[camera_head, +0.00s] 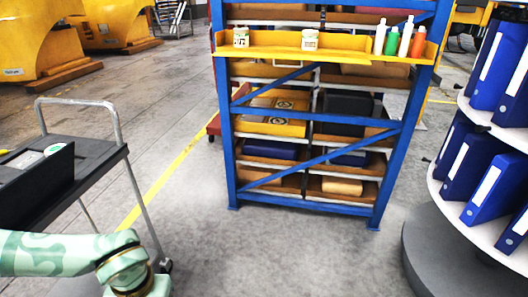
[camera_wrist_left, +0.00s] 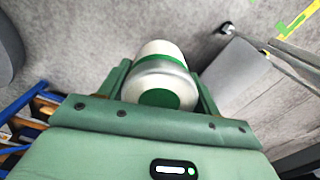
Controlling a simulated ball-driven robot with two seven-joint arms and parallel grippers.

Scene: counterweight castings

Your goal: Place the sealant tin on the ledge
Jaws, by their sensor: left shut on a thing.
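The sealant tin (camera_wrist_left: 160,62), white and silver with a green band and a green round end, is in the left wrist view. My left gripper (camera_wrist_left: 163,80) is shut on it, one green finger on each side. In the head view my left arm comes in at the lower left; its gripper and the tin are out of that picture. The yellow ledge (camera_head: 275,53) runs across the upper front of a blue rack, ahead and well away from my arm. My right gripper is not in view.
Two white jars (camera_head: 240,37) (camera_head: 309,40) stand on the ledge's left and middle; several bottles (camera_head: 404,36) stand at its right end. A dark cart (camera_head: 100,150) is at left. A round stand with blue binders (camera_head: 490,190) is at right. The floor before the rack is clear.

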